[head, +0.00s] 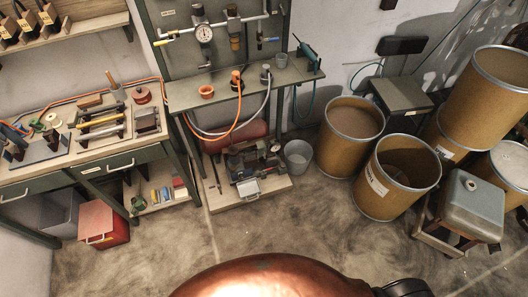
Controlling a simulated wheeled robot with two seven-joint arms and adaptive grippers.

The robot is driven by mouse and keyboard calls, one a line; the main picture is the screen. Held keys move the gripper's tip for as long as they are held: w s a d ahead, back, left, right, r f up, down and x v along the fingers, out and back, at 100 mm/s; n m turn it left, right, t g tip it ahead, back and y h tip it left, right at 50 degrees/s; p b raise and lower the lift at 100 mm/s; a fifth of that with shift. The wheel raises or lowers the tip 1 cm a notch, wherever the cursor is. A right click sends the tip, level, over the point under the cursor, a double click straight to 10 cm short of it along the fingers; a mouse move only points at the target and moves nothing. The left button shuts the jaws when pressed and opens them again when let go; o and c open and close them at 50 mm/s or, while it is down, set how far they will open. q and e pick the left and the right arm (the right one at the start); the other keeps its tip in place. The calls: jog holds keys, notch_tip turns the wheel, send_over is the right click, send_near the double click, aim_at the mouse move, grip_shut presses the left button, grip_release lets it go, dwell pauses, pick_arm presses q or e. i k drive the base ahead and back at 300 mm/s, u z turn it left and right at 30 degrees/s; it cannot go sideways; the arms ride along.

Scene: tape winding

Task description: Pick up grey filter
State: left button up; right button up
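No object can be told for sure as the grey filter. A small grey cylindrical piece (281,60) stands on the right part of the green-edged workbench (222,88) in the middle. Another small grey fitting (265,74) stands just left of it, by the end of a grey hose. Neither of my grippers shows in the head view.
An orange cup (206,91) and hoses are on the middle bench, below a gauge (204,34). A tool-covered bench (85,140) is at left. A grey bucket (298,156) and large brown drums (395,177) stand at right. The floor (150,250) in front is clear.

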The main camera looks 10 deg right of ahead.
aim_at(251, 155)
jog(key=u, duration=0.05)
jog(key=i, duration=1)
jog(key=u, duration=0.6)
